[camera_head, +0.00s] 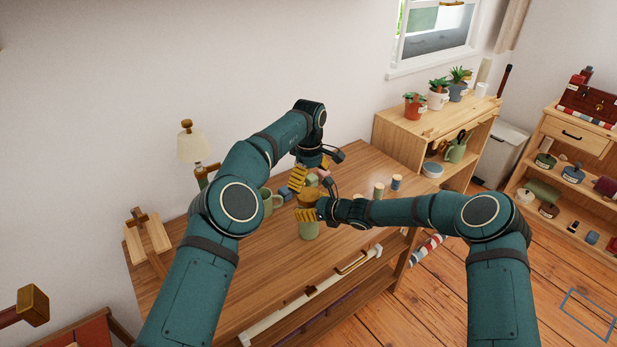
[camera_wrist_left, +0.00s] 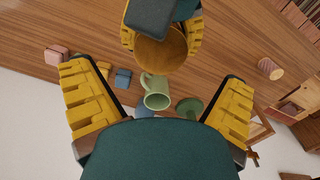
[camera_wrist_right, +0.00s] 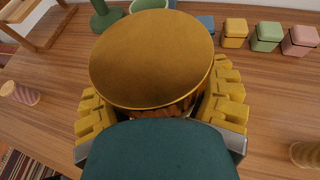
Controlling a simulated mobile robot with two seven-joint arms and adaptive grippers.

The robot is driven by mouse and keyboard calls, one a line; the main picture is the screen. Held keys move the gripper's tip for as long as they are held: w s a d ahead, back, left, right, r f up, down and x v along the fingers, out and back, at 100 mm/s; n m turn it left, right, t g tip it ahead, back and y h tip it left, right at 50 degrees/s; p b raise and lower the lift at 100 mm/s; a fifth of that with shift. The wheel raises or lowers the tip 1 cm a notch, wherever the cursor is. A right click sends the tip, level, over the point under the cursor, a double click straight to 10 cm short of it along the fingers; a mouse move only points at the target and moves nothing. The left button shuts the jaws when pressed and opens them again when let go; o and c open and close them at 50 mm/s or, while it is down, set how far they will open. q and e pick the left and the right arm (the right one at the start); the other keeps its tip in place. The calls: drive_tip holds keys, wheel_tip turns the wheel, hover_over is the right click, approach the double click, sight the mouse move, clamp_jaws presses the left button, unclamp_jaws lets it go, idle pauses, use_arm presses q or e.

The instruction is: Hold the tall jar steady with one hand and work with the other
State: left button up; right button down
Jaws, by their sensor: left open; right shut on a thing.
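The tall jar's pale green body (camera_head: 310,231) shows below my right gripper (camera_head: 306,215) in the head view, standing on the table (camera_head: 215,283). A round golden-brown top (camera_wrist_right: 152,58) sits between the right gripper's yellow fingers; it also shows in the left wrist view (camera_wrist_left: 160,48). The right gripper is shut around it from the side. Whether the fingers press on the lid or the body is hidden. My left gripper (camera_head: 299,177) is open and empty, above and behind the jar. Its two fingers (camera_wrist_left: 158,108) are spread wide in the left wrist view.
A green mug (camera_head: 270,202) stands behind the jar, with several small coloured boxes (camera_head: 285,193) close by. Two small cylinders (camera_head: 378,190) stand to the right. A lamp (camera_head: 194,147) is at the back left. The table's front left is clear.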

sight(309, 194)
use_arm(q)
drive_tip(key=r+m, duration=0.1)
drive_tip(key=m, duration=0.1)
drive_tip(key=shift+a+r+m, duration=0.1)
drive_tip(key=shift+r+m, duration=0.1)
drive_tip(key=shift+m, duration=0.2)
drive_tip(key=shift+f, duration=3.9)
drive_tip(key=c, duration=1.3)
drive_tip(key=n, duration=0.6)
drive_tip(key=o, duration=1.3)
